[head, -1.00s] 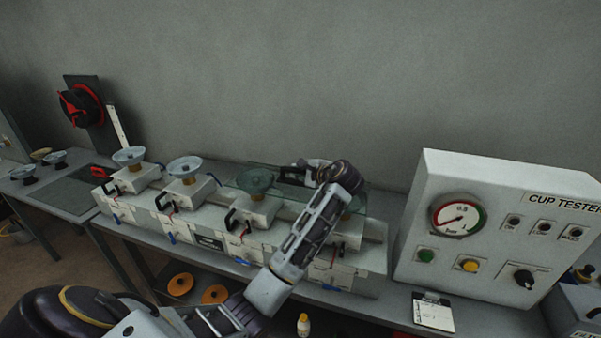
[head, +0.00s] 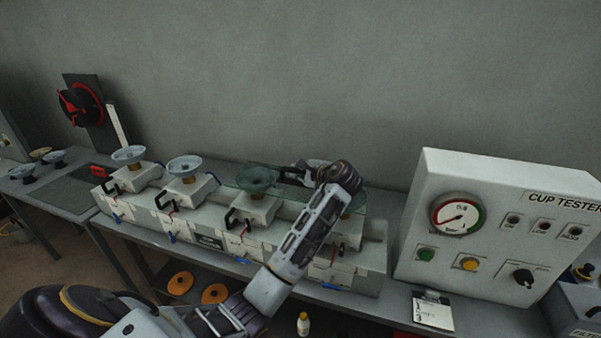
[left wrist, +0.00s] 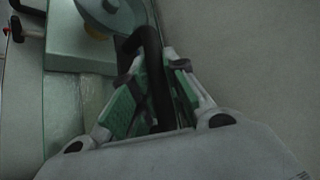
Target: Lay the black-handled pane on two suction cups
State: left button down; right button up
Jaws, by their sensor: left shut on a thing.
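The clear, greenish pane (head: 234,185) lies flat or nearly flat over the two right-hand suction cups. The third cup from the left (head: 257,178) shows through the glass. The rightmost cup (head: 355,203) is mostly hidden by my arm. I cannot tell whether the glass touches the cups. My left gripper (head: 312,172) is at the pane's black handle (head: 290,175). In the left wrist view its green-padded fingers (left wrist: 155,100) are shut on the black handle (left wrist: 150,50), with a cup beyond. My right gripper is not in view.
Two bare cups (head: 128,155) (head: 185,168) stand on white blocks at the left of the bench rail. The cup tester box (head: 500,225) stands to the right. A grey wall is close behind. Orange discs (head: 180,283) and a small bottle (head: 303,324) are below.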

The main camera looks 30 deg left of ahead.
pick_arm(q)
jog(key=shift+r, duration=0.15)
jog(key=c, duration=1.3)
grip_release()
jog(key=shift+c, duration=0.2)
jog(key=shift+f, duration=0.2)
jog(key=shift+v, duration=6.15)
jog(key=shift+a+r, duration=0.1)
